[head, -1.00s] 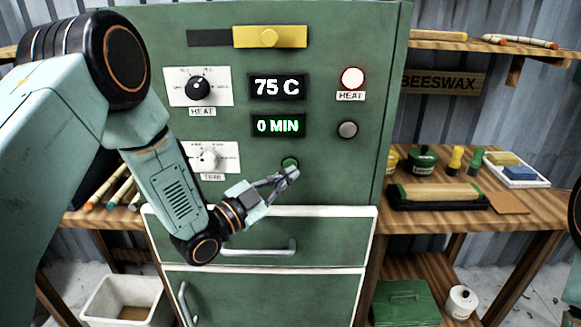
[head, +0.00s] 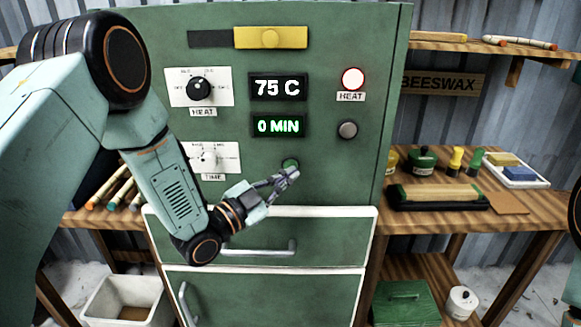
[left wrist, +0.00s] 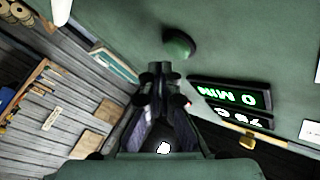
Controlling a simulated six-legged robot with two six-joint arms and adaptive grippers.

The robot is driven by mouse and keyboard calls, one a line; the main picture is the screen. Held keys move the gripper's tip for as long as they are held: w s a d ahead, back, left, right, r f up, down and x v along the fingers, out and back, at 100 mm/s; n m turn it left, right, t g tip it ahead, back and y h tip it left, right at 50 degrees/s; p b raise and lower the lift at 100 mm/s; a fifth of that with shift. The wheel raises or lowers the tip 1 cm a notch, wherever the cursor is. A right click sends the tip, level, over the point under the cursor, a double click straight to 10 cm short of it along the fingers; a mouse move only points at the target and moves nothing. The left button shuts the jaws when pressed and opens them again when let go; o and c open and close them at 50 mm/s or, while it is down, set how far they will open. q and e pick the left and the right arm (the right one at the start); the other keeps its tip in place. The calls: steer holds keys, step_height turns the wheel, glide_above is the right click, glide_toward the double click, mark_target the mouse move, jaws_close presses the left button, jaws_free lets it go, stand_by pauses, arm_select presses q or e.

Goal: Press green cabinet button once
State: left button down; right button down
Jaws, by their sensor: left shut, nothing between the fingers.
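The green button (head: 290,163) sits on the front of the green cabinet (head: 330,180), below the "0 MIN" display (head: 278,126). My left gripper (head: 294,173) is shut and empty, its fingertips just below and in front of the button in the head view, hiding its lower part. In the left wrist view the button (left wrist: 178,44) shows whole as a green dome, just beyond the closed fingertips (left wrist: 155,68). A gap shows between tips and button there. My right gripper is not in view.
The cabinet front also holds a HEAT knob (head: 199,88), a TIME knob (head: 208,155), a yellow slider (head: 270,38), a "75 C" display (head: 277,87), a white-red HEAT lamp (head: 352,78) and a grey round knob (head: 347,129). A drawer handle (head: 258,247) lies below my gripper.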

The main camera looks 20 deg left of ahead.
arm_select(q)
steer(key=shift+w, duration=0.1)
steer(key=shift+w+a, duration=0.15)
steer(key=shift+w, duration=0.25)
steer(key=shift+w+a+b, duration=0.1)
steer(key=shift+w+b, duration=0.2)
steer(key=shift+w, duration=0.1)
stand_by(0.6)
steer(key=shift+s, duration=0.2)
steer(key=shift+s+d, duration=0.2)
steer(key=shift+s, duration=0.45)
steer(key=shift+s+d+p, duration=0.2)
steer(key=shift+s+d, duration=0.05)
steer(key=shift+s, duration=0.55)
steer(key=shift+s+d+p, duration=0.2)
steer(key=shift+s, duration=0.55)
steer(key=shift+s+d+p, duration=0.2)
steer(key=shift+s+d, duration=0.05)
steer(key=shift+s, duration=0.55)
